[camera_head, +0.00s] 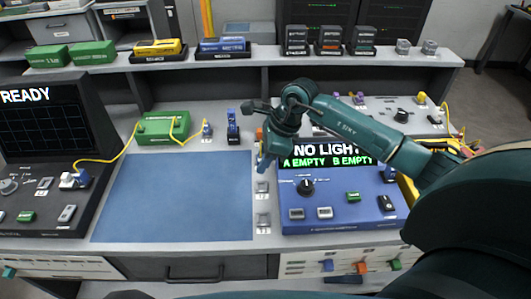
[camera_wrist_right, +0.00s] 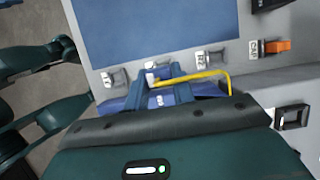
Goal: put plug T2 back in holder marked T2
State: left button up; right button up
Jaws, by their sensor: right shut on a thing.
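My right gripper (camera_head: 262,163) points down beside the right edge of the blue mat, over the strip of small holders. In the right wrist view its fingers (camera_wrist_right: 160,88) are shut on a small blue plug with a pale mark (camera_wrist_right: 158,100), taken to be plug T2; the mark is too small to read. A yellow fibre (camera_wrist_right: 212,73) runs right from it. A small holder (camera_wrist_right: 154,72) shows just beyond the fingertips; I cannot tell whether the plug touches it. Its label is not clearly legible. My left gripper is not in view.
More holders stand in the row: grey ones (camera_wrist_right: 114,78) and (camera_wrist_right: 209,60), and one with an orange part (camera_wrist_right: 276,46). The blue mat (camera_head: 175,195) is bare. The blue instrument (camera_head: 340,200) reading "NO LIGHT, A EMPTY, B EMPTY" stands right of the strip. A green box (camera_head: 163,127) stands behind the mat.

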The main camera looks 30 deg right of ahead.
jog(key=shift+f+b, duration=0.45)
jog(key=shift+f, duration=0.35)
jog(key=shift+f+b, duration=0.5)
jog(key=shift+f, duration=0.3)
jog(key=shift+f+b, duration=0.45)
jog(key=shift+f, duration=0.4)
jog(key=shift+f+b, duration=0.35)
jog(key=shift+f, duration=0.2)
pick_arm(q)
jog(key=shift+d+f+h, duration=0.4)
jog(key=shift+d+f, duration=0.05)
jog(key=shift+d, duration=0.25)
pick_arm(e)
jog(key=shift+f, duration=0.15)
pick_arm(q)
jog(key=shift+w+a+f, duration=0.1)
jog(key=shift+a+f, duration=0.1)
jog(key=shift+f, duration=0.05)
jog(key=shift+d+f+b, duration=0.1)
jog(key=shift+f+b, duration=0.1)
jog(key=shift+b, duration=0.2)
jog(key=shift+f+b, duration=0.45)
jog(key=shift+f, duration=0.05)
pick_arm(e)
jog(key=shift+f, duration=0.5)
